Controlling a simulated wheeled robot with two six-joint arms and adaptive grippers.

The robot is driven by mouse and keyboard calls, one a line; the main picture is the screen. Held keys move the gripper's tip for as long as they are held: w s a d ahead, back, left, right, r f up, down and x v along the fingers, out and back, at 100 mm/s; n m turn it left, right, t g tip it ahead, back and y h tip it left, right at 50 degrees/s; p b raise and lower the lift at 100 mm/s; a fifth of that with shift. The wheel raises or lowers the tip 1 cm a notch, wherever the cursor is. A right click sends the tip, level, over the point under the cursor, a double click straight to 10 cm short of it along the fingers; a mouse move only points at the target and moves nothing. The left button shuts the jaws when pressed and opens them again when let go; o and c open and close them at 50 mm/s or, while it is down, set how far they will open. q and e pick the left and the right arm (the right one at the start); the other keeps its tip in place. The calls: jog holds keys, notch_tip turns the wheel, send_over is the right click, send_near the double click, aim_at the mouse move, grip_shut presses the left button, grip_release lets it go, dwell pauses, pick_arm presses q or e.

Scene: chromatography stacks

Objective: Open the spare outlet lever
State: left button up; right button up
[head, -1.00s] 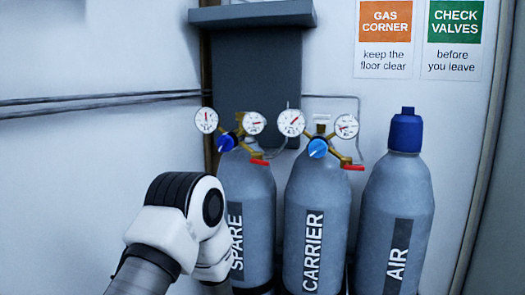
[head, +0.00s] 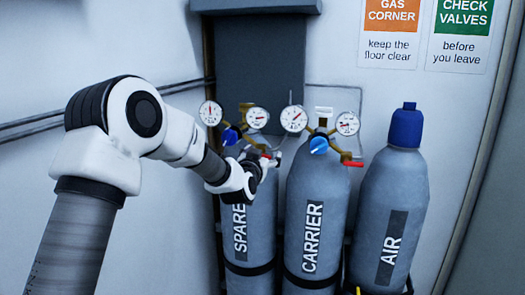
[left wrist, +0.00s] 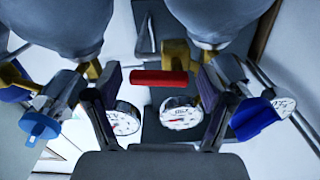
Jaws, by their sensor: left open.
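The spare outlet lever is a short red bar on the brass regulator of the grey SPARE cylinder (head: 262,225). In the head view the lever (head: 266,155) is partly hidden by my left gripper (head: 271,158), which is at the regulator's outlet. In the left wrist view the red lever (left wrist: 160,77) lies crosswise between the two dark, spread fingers of my left gripper (left wrist: 160,82). I see a gap at each end of the lever. The dark blue spare knob (left wrist: 254,116) is right of the fingers. My right gripper is out of view.
The CARRIER cylinder (head: 318,205) stands close on the right, with its own gauges, light blue knob (head: 319,145) and red lever (head: 352,164). The AIR cylinder (head: 392,195) has a blue cap. A dark panel (head: 262,60) and wall pipes are behind.

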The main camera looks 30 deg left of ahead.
pick_arm(q)
jog(key=c, duration=1.2)
jog(key=shift+f+n+b, duration=0.25)
jog(key=shift+n+b, duration=0.25)
jog(key=shift+b, duration=0.6)
jog(key=shift+r+n, duration=0.2)
jog(key=shift+n, duration=0.2)
jog(key=shift+r, duration=0.15)
jog(key=o, duration=1.2)
